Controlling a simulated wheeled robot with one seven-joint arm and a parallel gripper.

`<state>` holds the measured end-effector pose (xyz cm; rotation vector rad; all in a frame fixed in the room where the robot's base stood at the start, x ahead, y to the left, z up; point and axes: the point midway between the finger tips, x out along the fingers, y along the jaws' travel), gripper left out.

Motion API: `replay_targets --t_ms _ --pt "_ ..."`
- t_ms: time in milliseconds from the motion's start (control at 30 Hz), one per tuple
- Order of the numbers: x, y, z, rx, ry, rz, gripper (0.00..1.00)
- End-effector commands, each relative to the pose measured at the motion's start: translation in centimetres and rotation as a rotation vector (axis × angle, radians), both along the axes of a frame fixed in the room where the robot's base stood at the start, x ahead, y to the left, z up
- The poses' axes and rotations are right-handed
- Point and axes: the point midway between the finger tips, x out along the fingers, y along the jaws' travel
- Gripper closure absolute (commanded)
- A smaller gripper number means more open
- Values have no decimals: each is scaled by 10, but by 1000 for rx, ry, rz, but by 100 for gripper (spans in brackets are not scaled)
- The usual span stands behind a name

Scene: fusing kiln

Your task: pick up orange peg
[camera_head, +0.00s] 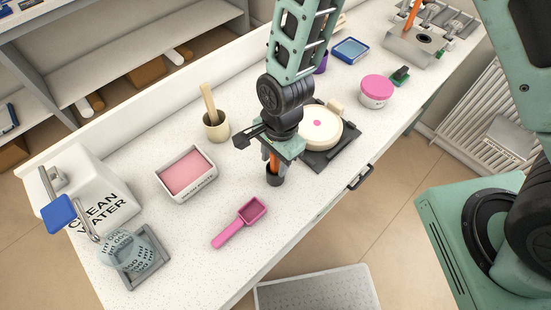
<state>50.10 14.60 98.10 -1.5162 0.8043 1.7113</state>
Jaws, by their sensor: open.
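A short orange peg (274,161) stands upright just below my gripper, its lower end in a small dark cup (275,178) on the white speckled worktop. My gripper (270,153) points down over it, with the jaws open around or just beside the peg's upper part. The wrist and jaws hide the peg's top, and I cannot tell whether a finger touches it. Another orange rod (412,16) stands at the far right, in a metal fixture (420,44).
A white tray of pink powder (187,174), a beige cup with a wooden stick (216,126) and a pink scoop (239,222) lie left of my gripper. A cream disc (319,128) on a dark base is close on its right. The worktop's front edge (310,222) is nearby.

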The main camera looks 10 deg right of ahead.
Motion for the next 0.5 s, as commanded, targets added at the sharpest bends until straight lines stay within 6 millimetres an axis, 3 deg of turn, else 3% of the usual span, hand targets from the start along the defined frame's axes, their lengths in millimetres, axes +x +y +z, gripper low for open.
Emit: replay_targets --t_ms 133,267,300,500 --pt "0 0 0 0 0 0 61" --pt "0 0 0 0 0 0 97" --pt "0 0 0 0 0 0 100" --pt "0 0 0 -1 1 0 100"
